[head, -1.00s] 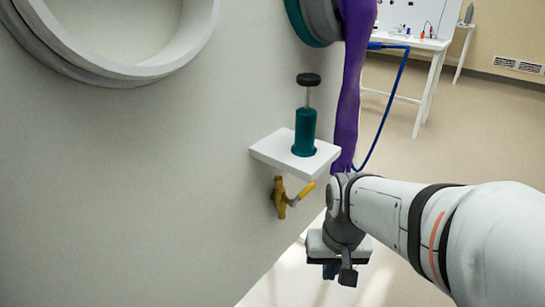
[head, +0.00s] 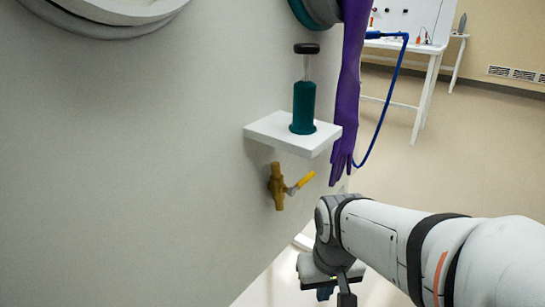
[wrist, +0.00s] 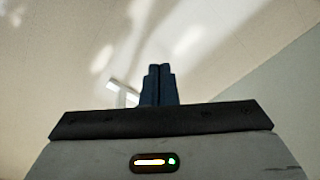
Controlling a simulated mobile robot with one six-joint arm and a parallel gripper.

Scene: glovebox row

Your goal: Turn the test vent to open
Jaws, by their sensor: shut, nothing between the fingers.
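The test vent is a small brass valve (head: 277,186) on the grey wall panel, under a white shelf. Its yellow lever (head: 301,182) points to the right and slightly up, away from the valve body. My gripper (head: 325,291) is below and to the right of the valve, apart from it, and partly hidden by my arm in the head view. In the wrist view, the dark blue fingers of my gripper (wrist: 158,84) are together with nothing between them. The valve is not in the wrist view.
The white shelf (head: 291,133) above the valve carries a teal cylinder (head: 303,107) with a black knob. A purple glove (head: 347,95) hangs beside it, and a blue hose (head: 388,110) hangs behind. A white table (head: 408,50) stands farther back. Floor right of the panel is open.

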